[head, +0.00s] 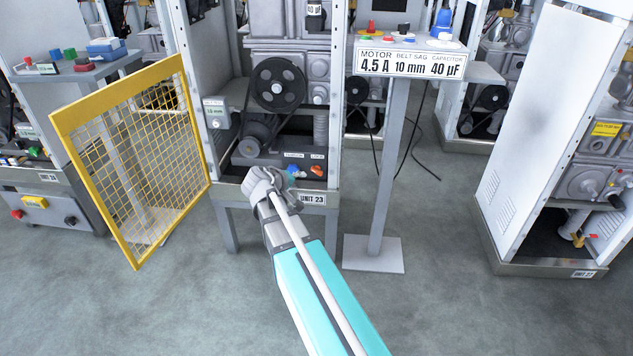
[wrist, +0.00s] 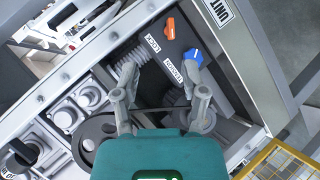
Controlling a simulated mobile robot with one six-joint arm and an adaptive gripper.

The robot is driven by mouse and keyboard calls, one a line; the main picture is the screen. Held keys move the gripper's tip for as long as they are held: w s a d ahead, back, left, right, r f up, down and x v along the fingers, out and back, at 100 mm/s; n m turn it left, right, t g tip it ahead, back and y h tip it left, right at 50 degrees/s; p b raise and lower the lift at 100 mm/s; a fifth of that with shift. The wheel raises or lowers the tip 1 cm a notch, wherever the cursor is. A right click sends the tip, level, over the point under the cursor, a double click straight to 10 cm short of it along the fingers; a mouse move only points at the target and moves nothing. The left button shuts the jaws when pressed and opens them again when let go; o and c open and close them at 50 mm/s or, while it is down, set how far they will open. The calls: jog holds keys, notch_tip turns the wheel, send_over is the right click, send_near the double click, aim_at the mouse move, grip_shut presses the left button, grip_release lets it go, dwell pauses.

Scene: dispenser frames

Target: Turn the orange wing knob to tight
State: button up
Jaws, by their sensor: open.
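The orange wing knob (head: 317,170) sits on the dark motor base at the front of the open cabinet, right of a blue knob (head: 293,171). In the wrist view the orange knob (wrist: 170,27) is at the top, beyond the fingertips, its wing roughly upright in the picture. The blue knob (wrist: 191,60) is nearer, just above the right finger. My gripper (wrist: 161,92) is open, with nothing between its fingers, and apart from the orange knob. In the head view my gripper (head: 262,182) is left of both knobs; its fingertips are not clear there.
White labels (wrist: 173,69) lie beside the knobs. A belt and pulleys (head: 278,85) are behind them. The cabinet's front edge (head: 240,187) runs below. A yellow mesh door (head: 140,160) stands open at left. A sign post (head: 388,170) stands at right, with clear floor around.

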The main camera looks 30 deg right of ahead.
aim_at(316, 172)
jog(key=w+d+f+t+h+b, duration=0.2)
jog(key=w+d+f+b, duration=0.3)
jog(key=b, duration=0.8)
notch_tip(316, 172, down, 4)
jog(key=w+t, duration=0.1)
jog(key=w, duration=0.1)
jog(key=shift+w+f+t+b, duration=0.15)
jog(key=shift+w+t+b, duration=0.15)
jog(key=shift+w, duration=0.05)
jog(key=b+x, duration=0.3)
jog(key=x, duration=1)
jog(key=shift+w+d, duration=0.15)
jog(key=shift+d, duration=0.15)
jog(key=shift+c, duration=0.3)
grip_shut()
